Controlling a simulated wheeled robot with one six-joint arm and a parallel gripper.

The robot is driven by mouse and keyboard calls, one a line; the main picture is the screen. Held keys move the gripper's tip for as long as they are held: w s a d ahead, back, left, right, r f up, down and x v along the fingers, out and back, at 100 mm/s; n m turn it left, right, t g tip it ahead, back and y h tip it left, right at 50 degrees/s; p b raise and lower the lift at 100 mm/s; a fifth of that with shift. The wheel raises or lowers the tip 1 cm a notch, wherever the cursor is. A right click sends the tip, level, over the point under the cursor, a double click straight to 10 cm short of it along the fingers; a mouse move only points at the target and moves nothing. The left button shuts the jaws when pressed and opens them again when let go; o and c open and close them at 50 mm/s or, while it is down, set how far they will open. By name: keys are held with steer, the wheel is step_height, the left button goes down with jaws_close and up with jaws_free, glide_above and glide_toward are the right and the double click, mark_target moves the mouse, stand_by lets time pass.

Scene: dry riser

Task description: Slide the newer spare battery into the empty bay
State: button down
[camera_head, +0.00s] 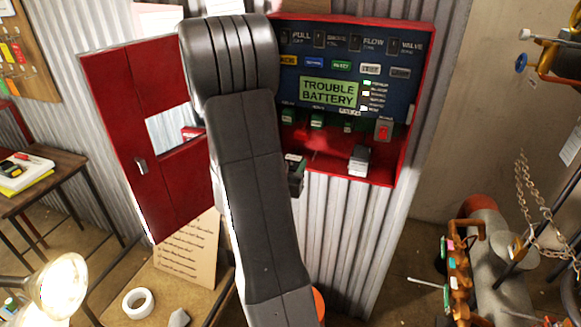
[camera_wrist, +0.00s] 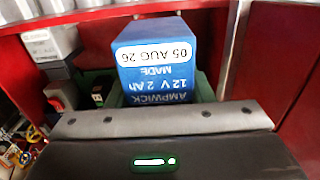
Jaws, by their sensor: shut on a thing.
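The blue battery (camera_wrist: 165,45) fills the middle of the wrist view, its label upside down: "AMPWICK 12 V 2 Ah, MADE 05 AUG 26". My gripper (camera_wrist: 155,120) is shut on it; its grey edge hides the battery's lower part. Green bay walls (camera_wrist: 207,88) show on both sides of the battery; how deep it sits between them I cannot tell. In the head view only a dark part of my gripper (camera_head: 295,175) shows beside my arm, inside the red cabinet (camera_head: 395,178). A grey-and-white battery (camera_head: 358,160) stands at the cabinet's right; it also shows in the wrist view (camera_wrist: 52,42).
The panel display (camera_head: 329,92) reads "TROUBLE BATTERY". A red switch (camera_head: 383,130) is at the right. The red cabinet door (camera_head: 130,100) hangs open at the left. Orange valves and a chain (camera_head: 530,190) are at the right. A table with a tape roll (camera_head: 138,302) is below.

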mark_target(296, 156)
steer(key=shift+b+x, duration=0.3)
steer(key=shift+x, duration=2.3)
steer(key=shift+b, duration=0.75)
steer(key=shift+b+x, duration=0.45)
steer(key=shift+x, duration=2.6)
steer(key=c, duration=0.6)
jaws_free()
steer(key=shift+f, duration=0.1)
steer(key=b+v, duration=0.2)
steer(key=v, duration=1.2)
steer(key=shift+w, duration=0.1)
